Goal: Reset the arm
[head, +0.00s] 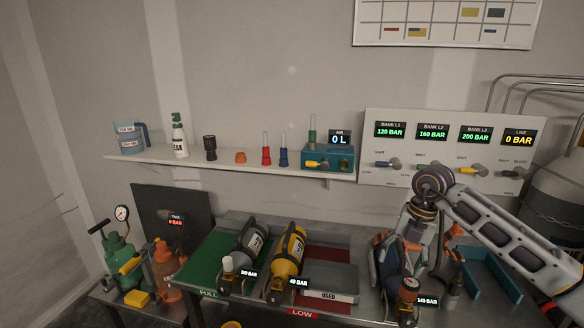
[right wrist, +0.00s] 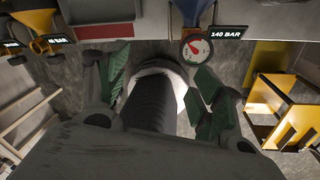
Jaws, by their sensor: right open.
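My right arm (head: 495,232) comes in from the right in the head view and bends down at a dark joint. A gauge (right wrist: 195,49) beside a 140 BAR label (right wrist: 228,33) is just beyond the fingers. My left gripper is not in view.
A shelf (head: 220,164) and a valve panel (head: 440,130) are behind.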

